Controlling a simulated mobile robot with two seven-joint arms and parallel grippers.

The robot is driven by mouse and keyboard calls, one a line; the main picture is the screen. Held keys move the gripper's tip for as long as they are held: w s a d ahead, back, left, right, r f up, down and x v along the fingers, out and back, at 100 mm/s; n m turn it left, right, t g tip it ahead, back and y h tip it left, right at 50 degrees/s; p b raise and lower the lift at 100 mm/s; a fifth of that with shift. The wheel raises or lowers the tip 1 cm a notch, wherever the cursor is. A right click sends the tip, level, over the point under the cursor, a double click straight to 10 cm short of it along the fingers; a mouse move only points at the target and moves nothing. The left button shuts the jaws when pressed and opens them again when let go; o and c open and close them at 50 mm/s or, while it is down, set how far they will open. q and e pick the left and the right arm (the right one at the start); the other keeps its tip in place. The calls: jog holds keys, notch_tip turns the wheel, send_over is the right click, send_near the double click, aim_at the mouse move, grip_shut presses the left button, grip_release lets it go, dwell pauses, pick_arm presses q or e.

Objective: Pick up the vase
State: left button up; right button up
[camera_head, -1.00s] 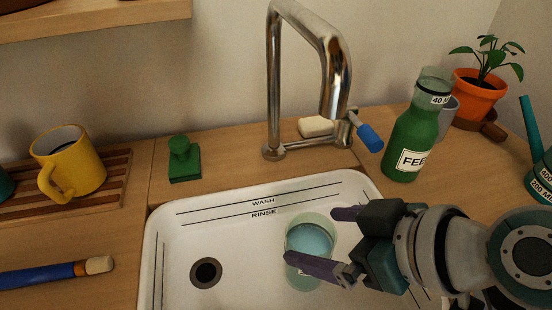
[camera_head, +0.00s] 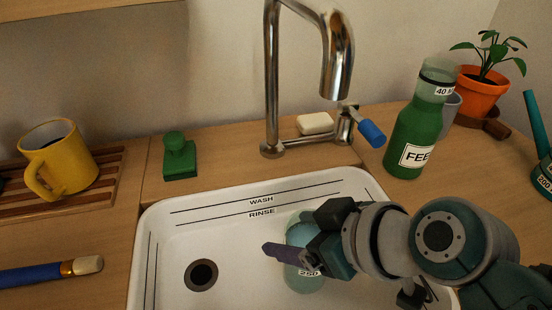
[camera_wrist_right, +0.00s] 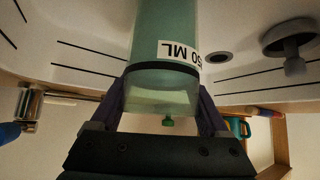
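A translucent green glass vessel, which I take as the vase (camera_head: 303,284), stands in the white sink, partly hidden behind my right gripper. A white ML label is on its side. In the right wrist view the vase (camera_wrist_right: 160,35) rises between the two purple fingers. My right gripper (camera_wrist_right: 162,95) has one finger on each side of it, with little or no gap visible. In the head view the right gripper (camera_head: 285,257) is at the vase, and its purple finger crosses in front of the glass. Whether the fingers press on it is unclear. My left gripper is out of view.
The sink (camera_head: 215,240) has a drain (camera_head: 201,274) at left. A chrome tap (camera_head: 272,90) with a blue handle stands behind it. A green bottle (camera_head: 412,140) and a potted plant (camera_head: 478,95) are at right. A yellow mug (camera_head: 60,160) and a green stamp-like object (camera_head: 180,160) are at left.

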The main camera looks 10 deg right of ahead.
grip_shut()
dwell(0.4)
jog(key=shift+r, duration=0.1)
